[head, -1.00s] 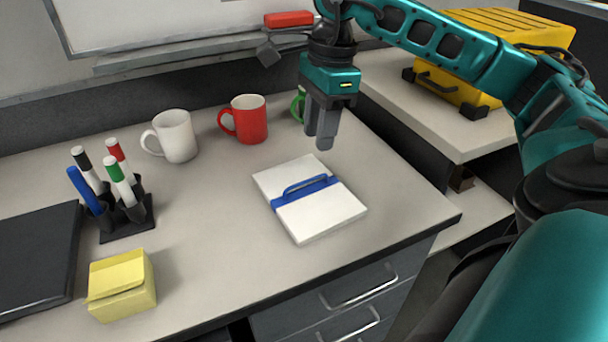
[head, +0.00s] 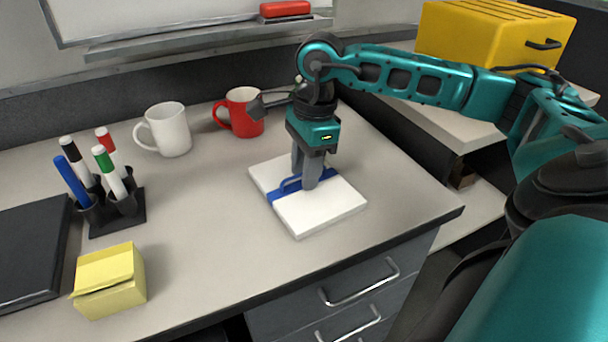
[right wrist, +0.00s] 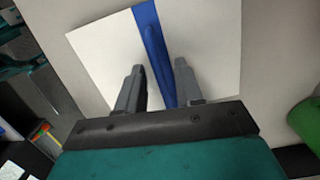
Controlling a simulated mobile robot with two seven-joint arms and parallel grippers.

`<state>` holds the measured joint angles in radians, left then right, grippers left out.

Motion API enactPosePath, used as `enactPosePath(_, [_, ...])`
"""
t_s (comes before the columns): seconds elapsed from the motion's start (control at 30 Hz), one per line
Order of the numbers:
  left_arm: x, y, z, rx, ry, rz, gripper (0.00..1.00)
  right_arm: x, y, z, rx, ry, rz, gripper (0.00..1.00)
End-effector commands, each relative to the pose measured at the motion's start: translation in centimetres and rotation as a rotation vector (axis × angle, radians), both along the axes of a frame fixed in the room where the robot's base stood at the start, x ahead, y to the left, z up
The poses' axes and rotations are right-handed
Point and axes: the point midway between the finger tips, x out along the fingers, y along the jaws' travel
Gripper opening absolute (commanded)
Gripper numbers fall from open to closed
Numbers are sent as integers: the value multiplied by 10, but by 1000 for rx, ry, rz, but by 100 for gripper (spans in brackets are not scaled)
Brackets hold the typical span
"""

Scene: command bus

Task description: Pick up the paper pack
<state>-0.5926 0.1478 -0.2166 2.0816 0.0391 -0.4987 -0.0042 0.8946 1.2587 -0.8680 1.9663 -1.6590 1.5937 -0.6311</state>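The white paper pack (head: 325,209) lies flat on the desk. A blue band with a raised handle (head: 287,186) runs across it. My right gripper (head: 304,183) points down just over the pack at the band. In the right wrist view its two fingers (right wrist: 157,88) are apart, one on each side of the blue handle (right wrist: 155,50). The white pack (right wrist: 100,55) fills much of that view. I cannot tell whether the fingertips touch the pack. My left gripper is not in view.
A red mug (head: 245,112) and a white mug (head: 169,130) stand behind the pack. A pen holder (head: 117,212) with markers, a yellow note block (head: 109,281) and a black folder (head: 30,255) are at left. A yellow case (head: 490,40) sits on the right-hand counter.

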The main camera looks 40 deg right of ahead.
Motion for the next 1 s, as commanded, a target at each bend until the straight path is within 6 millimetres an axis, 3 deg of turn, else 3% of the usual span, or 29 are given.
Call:
enactPosePath(0.07, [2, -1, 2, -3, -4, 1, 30, 0, 0, 1, 0, 0, 0, 34])
enactPosePath(0.43, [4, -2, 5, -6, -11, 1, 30, 0, 0, 1, 1, 0, 0, 0])
enactPosePath(1.0, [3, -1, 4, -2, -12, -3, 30, 0, 0, 2, 0, -2, 0, 0])
